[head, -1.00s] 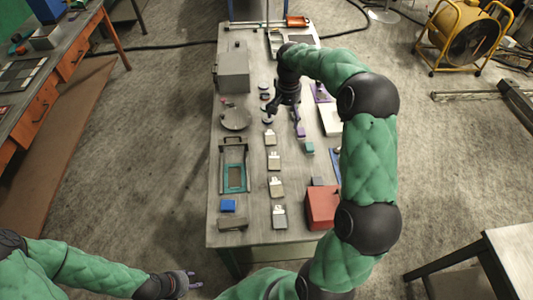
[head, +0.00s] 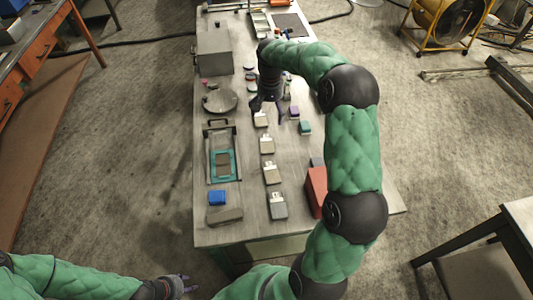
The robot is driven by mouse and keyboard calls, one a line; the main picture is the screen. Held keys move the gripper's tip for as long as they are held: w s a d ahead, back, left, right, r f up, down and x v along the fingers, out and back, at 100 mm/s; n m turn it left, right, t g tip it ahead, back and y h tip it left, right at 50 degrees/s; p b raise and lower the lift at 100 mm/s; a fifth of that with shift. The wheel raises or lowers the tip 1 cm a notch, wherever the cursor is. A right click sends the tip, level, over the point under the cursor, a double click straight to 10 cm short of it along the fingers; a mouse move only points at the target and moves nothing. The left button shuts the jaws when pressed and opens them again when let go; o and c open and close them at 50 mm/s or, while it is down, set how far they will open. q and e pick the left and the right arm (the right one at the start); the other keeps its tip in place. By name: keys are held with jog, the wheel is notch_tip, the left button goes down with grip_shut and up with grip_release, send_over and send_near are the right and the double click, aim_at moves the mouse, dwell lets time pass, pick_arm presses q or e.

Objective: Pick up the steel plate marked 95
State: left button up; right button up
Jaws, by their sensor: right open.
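Several small grey plates with pale tags stand in a column on the workbench: the far plate (head: 261,120), a second plate (head: 267,145), a third plate (head: 271,174) and the near plate (head: 278,206). Their markings are too small to read, so I cannot tell which is 95. My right gripper (head: 267,105) is open, pointing down just above and behind the far plate, with nothing visible between its fingers. I cannot tell if it touches that plate. My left gripper (head: 188,284) is open and empty, low at the front, away from the bench.
Left of the plates are a teal-framed fixture (head: 222,165), a blue block (head: 217,198), a round disc (head: 220,101) and a grey box (head: 214,52). A teal block (head: 305,128) and a red box (head: 316,191) lie to the right, partly near my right arm.

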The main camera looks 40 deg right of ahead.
jog(key=b, duration=0.5)
send_over(270, 143)
notch_tip(270, 143, down, 6)
jog(key=f, duration=0.1)
jog(key=f+b, duration=0.1)
jog(key=f, duration=0.4)
jog(key=shift+a, duration=0.2)
jog(key=shift+w+d+f+b, duration=0.1)
jog(key=shift+f+b, duration=0.55)
jog(key=shift+f, duration=0.7)
jog(key=shift+w+d+f+b, duration=0.1)
jog(key=shift+f+b, duration=0.5)
jog(key=shift+f, duration=0.7)
pick_arm(q)
notch_tip(270, 143, down, 10)
pick_arm(e)
jog(key=shift+s, duration=0.1)
jog(key=shift+c, duration=0.3)
